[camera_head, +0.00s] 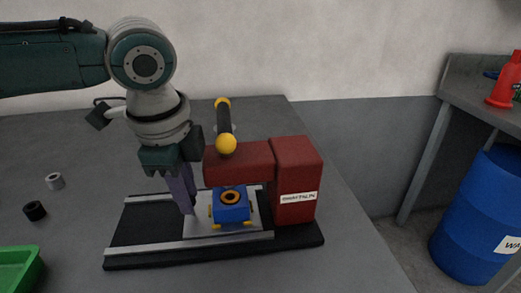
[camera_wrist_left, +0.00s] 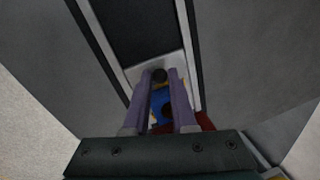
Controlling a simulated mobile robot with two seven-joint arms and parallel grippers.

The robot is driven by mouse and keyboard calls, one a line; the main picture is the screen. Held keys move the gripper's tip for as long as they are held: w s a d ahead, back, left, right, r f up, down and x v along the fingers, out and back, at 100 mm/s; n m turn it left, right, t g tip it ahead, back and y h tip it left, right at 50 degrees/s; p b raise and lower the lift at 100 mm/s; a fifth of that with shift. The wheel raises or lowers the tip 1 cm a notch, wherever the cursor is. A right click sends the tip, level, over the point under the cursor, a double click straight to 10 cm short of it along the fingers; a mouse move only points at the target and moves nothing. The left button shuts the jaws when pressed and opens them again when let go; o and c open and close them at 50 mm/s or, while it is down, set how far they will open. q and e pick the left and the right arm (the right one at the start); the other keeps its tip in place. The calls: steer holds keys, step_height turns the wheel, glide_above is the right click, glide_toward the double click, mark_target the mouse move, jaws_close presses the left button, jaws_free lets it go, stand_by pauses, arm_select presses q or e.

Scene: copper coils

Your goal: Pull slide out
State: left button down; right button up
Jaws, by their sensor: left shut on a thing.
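The slide is a light metal plate (camera_head: 203,222) on a black base with two rails (camera_head: 180,246). A blue block (camera_head: 231,208) with an orange ring on top sits on the plate, in front of the red press (camera_head: 295,180). My left gripper (camera_head: 188,211) points down at the plate's left end, beside the blue block. In the left wrist view its purple fingers (camera_wrist_left: 160,80) are closed around a small dark knob (camera_wrist_left: 159,75) at the end of the slide plate (camera_wrist_left: 143,70). The blue block (camera_wrist_left: 160,98) shows between the fingers. My right gripper is not in view.
The black track left of the plate is bare. The press's black lever with yellow ends (camera_head: 225,125) stands beside my left wrist. A grey ring (camera_head: 55,181), a black ring (camera_head: 35,211) and a green tray (camera_head: 38,272) lie at the left. A blue barrel (camera_head: 470,220) stands right.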

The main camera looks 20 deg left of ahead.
arm_select(q)
steer(key=s+a+p, duration=0.2)
steer(key=a+p, duration=0.1)
steer(key=shift+s+a+r, duration=0.1)
steer(key=shift+a+r, duration=0.05)
steer(key=shift+r, duration=0.25)
steer(key=s+a+p, duration=0.1)
steer(key=a, duration=0.1)
steer(key=s+a+p, duration=0.1)
steer(key=a, duration=0.1)
steer(key=s+a+p, duration=0.1)
steer(key=s+a, duration=0.1)
steer(key=shift+a+f, duration=0.35)
steer(key=c, duration=0.8)
jaws_free()
steer(key=shift+a, duration=0.1)
steer(key=shift+c, duration=0.2)
steer(key=shift+o, duration=0.5)
step_height(320, 180, up, 10)
steer(key=s+p, duration=0.1)
steer(key=p, duration=0.1)
steer(key=shift+s+d+f, duration=0.15)
steer(key=shift+s+d, duration=0.25)
